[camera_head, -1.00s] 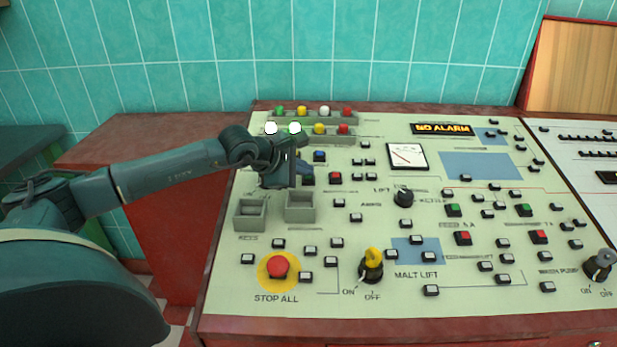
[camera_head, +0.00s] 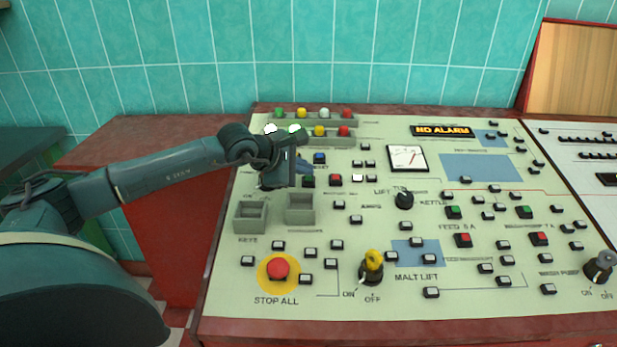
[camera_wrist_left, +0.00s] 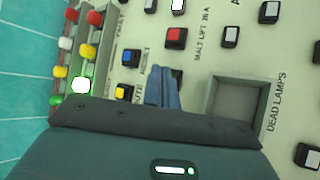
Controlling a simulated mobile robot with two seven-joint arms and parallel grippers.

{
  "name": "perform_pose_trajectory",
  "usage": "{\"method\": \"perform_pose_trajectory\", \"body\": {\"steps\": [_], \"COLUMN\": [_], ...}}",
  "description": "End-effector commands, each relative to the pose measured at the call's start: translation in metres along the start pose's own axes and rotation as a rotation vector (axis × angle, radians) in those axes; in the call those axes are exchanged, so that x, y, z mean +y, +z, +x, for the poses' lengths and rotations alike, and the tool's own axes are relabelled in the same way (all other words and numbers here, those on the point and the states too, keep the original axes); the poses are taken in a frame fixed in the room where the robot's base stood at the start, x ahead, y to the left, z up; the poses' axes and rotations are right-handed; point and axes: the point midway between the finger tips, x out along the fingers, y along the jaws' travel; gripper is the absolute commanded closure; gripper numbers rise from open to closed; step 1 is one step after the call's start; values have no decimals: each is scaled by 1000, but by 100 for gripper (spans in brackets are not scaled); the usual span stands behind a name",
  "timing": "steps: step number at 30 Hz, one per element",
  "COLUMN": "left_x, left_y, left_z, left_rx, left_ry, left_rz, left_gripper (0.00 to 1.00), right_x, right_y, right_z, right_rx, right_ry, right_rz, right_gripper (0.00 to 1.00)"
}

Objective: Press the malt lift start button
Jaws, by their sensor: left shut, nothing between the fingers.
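The green button (camera_head: 308,181) sits left of a red button (camera_head: 336,179) on the upper left of the panel. In the left wrist view, the red button (camera_wrist_left: 176,36) is beside a "MALT LIFT 26 A" label. My right gripper is not in view.
A blue button (camera_head: 320,158) is just behind the fingers. Two grey open boxes (camera_head: 250,214) stand in front. Rows of coloured lamps (camera_head: 320,130) are at the back. The yellow STOP ALL disc (camera_head: 265,283) with its red button is at the front left.

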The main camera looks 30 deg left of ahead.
Motion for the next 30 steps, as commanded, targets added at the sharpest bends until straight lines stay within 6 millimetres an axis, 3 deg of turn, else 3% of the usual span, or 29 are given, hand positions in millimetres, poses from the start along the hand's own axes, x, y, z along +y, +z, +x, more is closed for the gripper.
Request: {"method": "perform_pose_trajectory", "body": {"steps": [13, 30], "left_x": [3, 27], "left_y": [3, 27], "left_z": [-4, -37], "left_rx": [0, -1], "left_ry": [1, 1], "left_rz": [0, 1], "left_gripper": [100, 100], "right_x": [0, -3], "right_y": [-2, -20], "right_z": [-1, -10], "right_rx": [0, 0], "right_ry": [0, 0], "right_rz": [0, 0], "right_gripper": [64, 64]}}
